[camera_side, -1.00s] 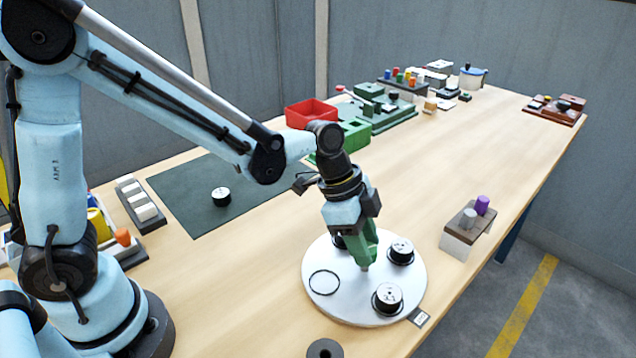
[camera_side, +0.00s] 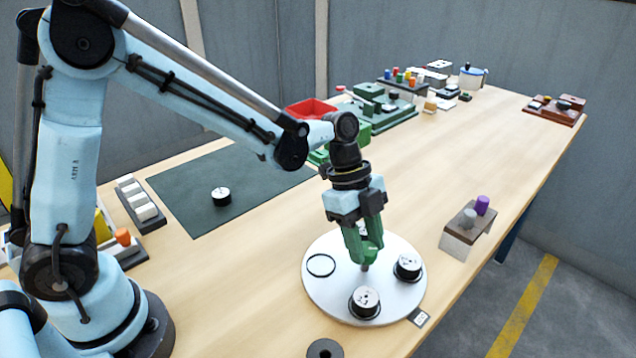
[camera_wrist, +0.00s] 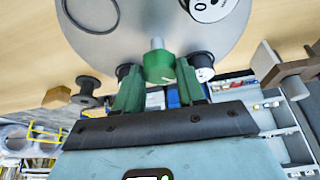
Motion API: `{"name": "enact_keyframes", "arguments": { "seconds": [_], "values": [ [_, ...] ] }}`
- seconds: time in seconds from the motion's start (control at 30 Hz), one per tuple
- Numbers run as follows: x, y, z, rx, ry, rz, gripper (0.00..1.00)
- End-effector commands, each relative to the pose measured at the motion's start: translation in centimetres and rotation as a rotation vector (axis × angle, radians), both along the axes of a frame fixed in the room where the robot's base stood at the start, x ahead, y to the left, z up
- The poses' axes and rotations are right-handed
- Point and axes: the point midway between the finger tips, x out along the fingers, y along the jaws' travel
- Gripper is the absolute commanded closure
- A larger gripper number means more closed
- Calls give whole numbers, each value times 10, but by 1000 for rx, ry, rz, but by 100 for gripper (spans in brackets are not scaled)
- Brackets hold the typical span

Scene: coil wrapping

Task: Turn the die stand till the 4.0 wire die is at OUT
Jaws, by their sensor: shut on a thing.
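The die stand (camera_side: 332,300) is a white round turntable with a green knob (camera_wrist: 160,66) on a grey post at its centre. My gripper (camera_side: 367,254) is shut on this knob, with green fingers (camera_wrist: 160,88) either side in the wrist view. One black, white-topped die (camera_side: 365,301) sits at the near side and another (camera_side: 408,267) at the right. The wrist view shows a die (camera_wrist: 208,9) at the top right, its label partly cut off. An empty ring mark (camera_side: 321,265) is at the left. A small tag (camera_side: 419,316) lies by the right-front rim. Its text and the die sizes are unreadable.
A small block stand (camera_side: 466,236) with grey and purple pegs is to the right. A green mat (camera_side: 200,190) with a die is at the left.

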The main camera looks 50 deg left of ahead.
Motion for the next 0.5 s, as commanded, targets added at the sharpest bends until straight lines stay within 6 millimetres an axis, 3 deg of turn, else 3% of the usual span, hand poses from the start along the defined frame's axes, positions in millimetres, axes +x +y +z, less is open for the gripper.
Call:
{"name": "enact_keyframes", "arguments": {
  "seconds": [0.5],
  "values": [
    [2, 1, 0, 2, 3, -258, 100]
  ]
}}
